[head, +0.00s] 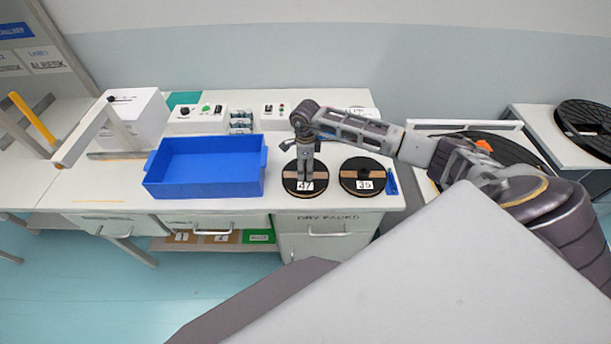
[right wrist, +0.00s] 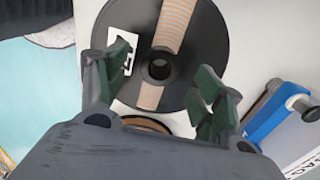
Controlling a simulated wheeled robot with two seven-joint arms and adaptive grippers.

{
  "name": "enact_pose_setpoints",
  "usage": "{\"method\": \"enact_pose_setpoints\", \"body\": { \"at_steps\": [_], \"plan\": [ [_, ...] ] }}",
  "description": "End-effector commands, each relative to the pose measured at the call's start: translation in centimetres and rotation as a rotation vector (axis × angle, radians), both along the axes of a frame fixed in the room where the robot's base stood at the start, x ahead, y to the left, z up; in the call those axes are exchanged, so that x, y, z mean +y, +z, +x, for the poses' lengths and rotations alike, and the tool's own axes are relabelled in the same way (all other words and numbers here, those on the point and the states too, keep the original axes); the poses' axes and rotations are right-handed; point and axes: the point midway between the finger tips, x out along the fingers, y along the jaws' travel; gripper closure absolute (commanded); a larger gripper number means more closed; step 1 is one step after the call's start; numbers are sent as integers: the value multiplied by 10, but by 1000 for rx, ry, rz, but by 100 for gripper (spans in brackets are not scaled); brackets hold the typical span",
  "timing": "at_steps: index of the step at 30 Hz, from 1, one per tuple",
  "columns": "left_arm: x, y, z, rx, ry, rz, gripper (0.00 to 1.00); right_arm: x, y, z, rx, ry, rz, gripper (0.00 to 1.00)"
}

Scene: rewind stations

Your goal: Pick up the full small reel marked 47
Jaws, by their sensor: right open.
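The small reel marked 47 (head: 305,188) lies flat on the white bench, a black disc with a tan stripe and a white label. My right gripper (head: 305,168) points down over its middle and hides part of it. In the right wrist view the reel (right wrist: 203,32) shows with its round hub, and the open fingers (right wrist: 160,85) stand apart at either side of the hub. One finger partly covers the label. I cannot tell whether the fingertips touch the reel. My left gripper is not in view.
An empty blue bin (head: 206,188) stands to the left. Control boxes (head: 197,112) stand behind. Large black reels (head: 588,122) lie at the far right.

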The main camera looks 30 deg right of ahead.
Motion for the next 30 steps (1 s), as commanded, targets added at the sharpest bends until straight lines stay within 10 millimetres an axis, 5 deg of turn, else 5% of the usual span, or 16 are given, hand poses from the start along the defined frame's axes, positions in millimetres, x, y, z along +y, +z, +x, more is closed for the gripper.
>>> {"method": "enact_pose_setpoints", "body": {
  "at_steps": [7,22,30],
  "plan": [
    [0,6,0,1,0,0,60,0,-20,0,0,1,1,32],
    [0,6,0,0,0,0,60,0,-22,0,-1,1,1,32],
    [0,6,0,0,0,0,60,0,-22,0,-1,1,-1,67]
  ]
}}
